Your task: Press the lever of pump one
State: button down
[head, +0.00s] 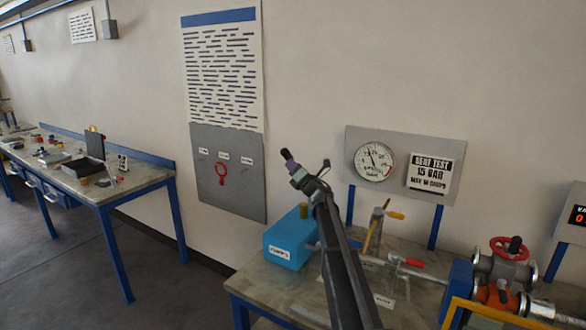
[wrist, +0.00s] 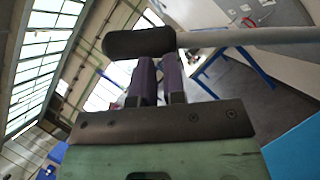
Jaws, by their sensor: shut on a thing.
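The blue pump box (head: 288,244) stands on the near bench, with a small white label too blurred to read surely. It also shows at the lower right of the wrist view (wrist: 300,155). My gripper (head: 288,158) is raised above and behind the box. In the wrist view its two purple fingers (wrist: 160,62) are close together, shut on the black grip (wrist: 132,43) of the lever. The lever's grey rod (wrist: 250,36) runs off to the right there. In the head view my arm hides most of the lever and its joint with the pump.
A gauge panel (head: 357,185) stands behind the bench. Right of my arm are a yellow-handled fitting (head: 396,215), a red-handled valve (head: 412,262) and a flanged vessel with a red handwheel (head: 507,249). A second bench (head: 140,178) stands left, with clear floor between.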

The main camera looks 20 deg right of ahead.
jog(key=shift+w+d+r, duration=0.45)
jog(key=shift+w, duration=0.25)
jog(key=s+f+b, duration=0.6)
jog(key=s+f, duration=0.1)
jog(key=s, duration=0.6)
jog(key=shift+b, duration=0.35)
